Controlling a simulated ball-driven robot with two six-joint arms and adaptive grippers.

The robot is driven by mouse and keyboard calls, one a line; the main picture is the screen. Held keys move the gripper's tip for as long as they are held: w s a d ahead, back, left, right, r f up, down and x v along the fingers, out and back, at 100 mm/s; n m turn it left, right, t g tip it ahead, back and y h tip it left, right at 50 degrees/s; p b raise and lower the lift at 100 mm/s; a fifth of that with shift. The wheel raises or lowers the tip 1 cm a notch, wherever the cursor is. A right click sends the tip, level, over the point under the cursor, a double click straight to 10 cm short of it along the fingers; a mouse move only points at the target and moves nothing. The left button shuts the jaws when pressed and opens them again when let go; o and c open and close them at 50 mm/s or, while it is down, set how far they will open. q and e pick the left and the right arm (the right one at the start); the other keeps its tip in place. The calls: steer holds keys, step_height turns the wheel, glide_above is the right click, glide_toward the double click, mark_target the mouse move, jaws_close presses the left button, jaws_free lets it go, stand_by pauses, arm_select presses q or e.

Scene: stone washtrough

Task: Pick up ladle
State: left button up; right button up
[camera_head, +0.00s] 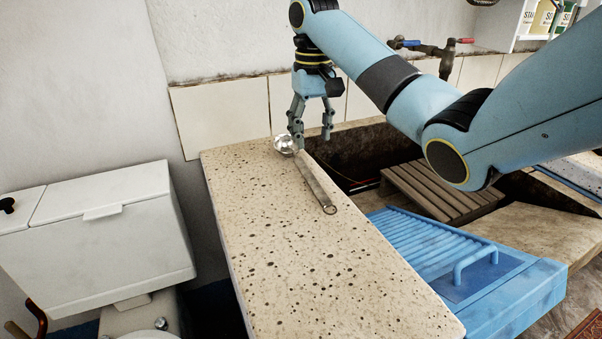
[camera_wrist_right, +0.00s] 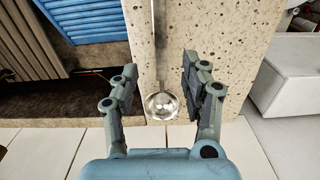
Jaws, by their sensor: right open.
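The ladle (camera_head: 316,182) is metal with a long thin handle and a round shiny bowl. It lies on the speckled stone slab (camera_head: 300,270), bowl toward the wall and the ringed handle end toward the front. My right gripper (camera_head: 312,137) is open above the bowl end, its fingers pointing down. In the right wrist view the ladle's bowl (camera_wrist_right: 162,105) shows between the two spread fingers of the gripper (camera_wrist_right: 157,82), with nothing held. The gap in height between the fingers and the ladle is hard to judge. My left gripper is not in view.
Right of the slab is the open trough with a wooden slatted board (camera_head: 432,190) and a blue ribbed washboard (camera_head: 425,245). A tap (camera_head: 437,52) is on the tiled wall behind my right arm. A white toilet (camera_head: 110,240) stands left. The slab's front is clear.

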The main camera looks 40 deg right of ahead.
steer(key=b, duration=0.1)
glide_above(311, 178)
step_height(311, 178, down, 5)
steer(key=shift+f, duration=0.1)
step_height(311, 178, down, 5)
steer(key=shift+f+b, duration=0.15)
steer(key=shift+b, duration=0.45)
steer(key=shift+c, duration=0.2)
jaws_close()
